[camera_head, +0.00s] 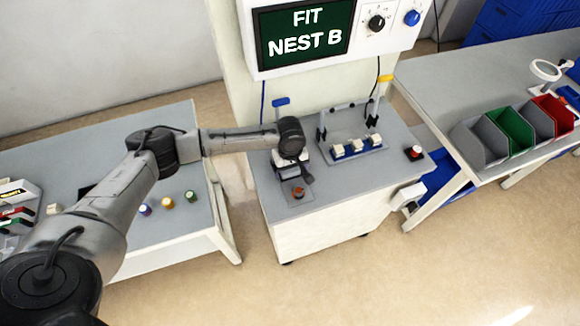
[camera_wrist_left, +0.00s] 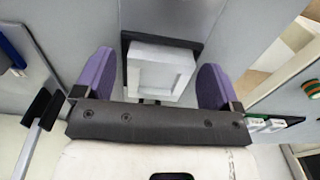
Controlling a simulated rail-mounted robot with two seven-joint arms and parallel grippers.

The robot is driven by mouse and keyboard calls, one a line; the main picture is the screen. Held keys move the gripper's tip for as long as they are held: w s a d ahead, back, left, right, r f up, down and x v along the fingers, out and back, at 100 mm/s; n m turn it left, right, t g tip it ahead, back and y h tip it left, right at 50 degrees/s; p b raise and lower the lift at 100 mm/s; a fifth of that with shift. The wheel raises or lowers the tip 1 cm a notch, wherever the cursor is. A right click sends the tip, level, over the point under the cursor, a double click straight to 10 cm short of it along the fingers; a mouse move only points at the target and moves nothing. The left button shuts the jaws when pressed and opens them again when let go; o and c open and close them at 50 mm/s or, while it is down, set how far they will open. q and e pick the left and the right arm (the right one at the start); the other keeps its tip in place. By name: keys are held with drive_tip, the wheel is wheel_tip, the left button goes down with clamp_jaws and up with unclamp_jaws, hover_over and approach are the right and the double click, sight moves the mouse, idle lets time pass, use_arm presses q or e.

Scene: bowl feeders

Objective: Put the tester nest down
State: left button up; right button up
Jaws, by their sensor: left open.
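The tester nest, a white block with a square recess, sits on a dark seat (camera_wrist_left: 131,44) in the left wrist view; I see the nest (camera_wrist_left: 140,52) between the two purple fingers. My left gripper (camera_wrist_left: 155,78) is open, with one finger on each side of the nest and a visible gap at each side. In the head view my left gripper (camera_head: 298,172) reaches down over the left part of the test bench (camera_head: 330,193), and my wrist hides most of the nest there. My right gripper is not in view.
An orange-red knob (camera_head: 298,192) is in front of the gripper, a red button (camera_head: 415,152) at the bench's right. The screen (camera_head: 305,32) above reads "FIT NEST B".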

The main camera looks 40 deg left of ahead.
sight(290, 171)
use_arm(q)
drive_tip(key=shift+r, duration=0.4)
drive_tip(key=shift+r+p, duration=1.65)
drive_tip(key=shift+r, duration=4.1)
drive_tip(key=s+d+f+m, duration=0.2)
drive_tip(key=d, duration=0.1)
drive_tip(key=s+d+f+m, duration=0.2)
drive_tip(key=d, duration=0.1)
drive_tip(key=s+d+f+m+h, duration=0.1)
drive_tip(key=d+f, duration=0.1)
drive_tip(key=d, duration=0.1)
drive_tip(key=shift+s+d+f+m+t, duration=0.3)
drive_tip(key=shift+s+f+m, duration=0.1)
drive_tip(key=s+d+f+m+t+h, duration=0.1)
drive_tip(key=s+d+f+m+h, duration=0.15)
drive_tip(key=s+d+m, duration=0.4)
drive_tip(key=s+a+m+t+y, duration=0.1)
drive_tip(key=s+a, duration=0.1)
drive_tip(key=s, duration=0.7)
drive_tip(key=s+a+m+t+y, duration=0.1)
drive_tip(key=s+a+y, duration=0.1)
drive_tip(key=s, duration=0.7)
drive_tip(key=shift+a+f, duration=0.3)
drive_tip(key=shift+a, duration=0.45)
